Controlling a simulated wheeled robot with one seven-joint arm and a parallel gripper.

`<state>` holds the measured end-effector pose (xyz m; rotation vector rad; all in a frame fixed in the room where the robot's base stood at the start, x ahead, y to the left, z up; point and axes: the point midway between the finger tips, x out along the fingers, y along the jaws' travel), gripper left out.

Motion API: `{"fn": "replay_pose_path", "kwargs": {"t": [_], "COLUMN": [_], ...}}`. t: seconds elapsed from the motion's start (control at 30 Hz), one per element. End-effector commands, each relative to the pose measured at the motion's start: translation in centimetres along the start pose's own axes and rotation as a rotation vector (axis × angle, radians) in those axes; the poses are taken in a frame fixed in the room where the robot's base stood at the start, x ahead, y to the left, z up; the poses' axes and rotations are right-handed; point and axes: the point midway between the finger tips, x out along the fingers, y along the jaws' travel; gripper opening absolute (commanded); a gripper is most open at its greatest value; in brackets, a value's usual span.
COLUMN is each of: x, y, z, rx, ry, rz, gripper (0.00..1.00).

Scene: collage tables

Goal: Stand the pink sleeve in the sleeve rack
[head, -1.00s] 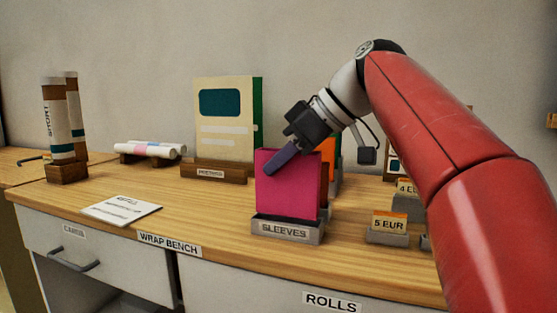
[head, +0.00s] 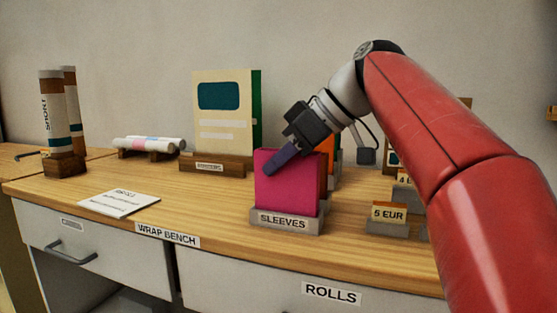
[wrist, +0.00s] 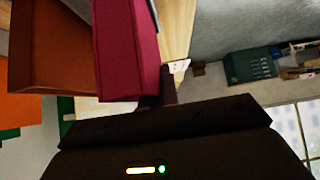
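The pink sleeve (head: 290,190) stands upright at the sleeve rack (head: 284,221), a grey holder labelled SLEEVES near the bench's front edge. Its lower edge is hidden behind the rack's front lip, so I cannot tell whether it touches the rack's floor. My gripper (head: 270,169) reaches in from the upper right and is shut on the sleeve's upper left part. One finger shows across the front face; the other is hidden behind the sleeve. The wrist view shows the pink sleeve (wrist: 113,45) close up beside a finger.
An orange item (head: 328,146) stands close behind the sleeve. A cream box (head: 222,130) in a wooden stand is behind to the left. Card holders, one reading 5 EUR (head: 388,218), stand right. A white card (head: 120,203) lies left; the bench between is clear.

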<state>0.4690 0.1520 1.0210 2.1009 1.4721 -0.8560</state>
Motion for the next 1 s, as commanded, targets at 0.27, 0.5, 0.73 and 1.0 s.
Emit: {"fn": "replay_pose_path", "kwargs": {"t": [0.27, 0.5, 0.73, 1.0], "x": [0.0, 0.5, 1.1, 1.2], "y": [0.0, 0.0, 0.0, 0.0], "z": [0.0, 0.5, 1.2, 1.2], "rx": [0.000, 0.000, 0.001, 0.000], "ry": [0.000, 0.000, 0.000, 0.000], "rz": [0.000, 0.000, 0.000, 0.000], "gripper": [0.00, 0.00, 0.00, 0.00]}}
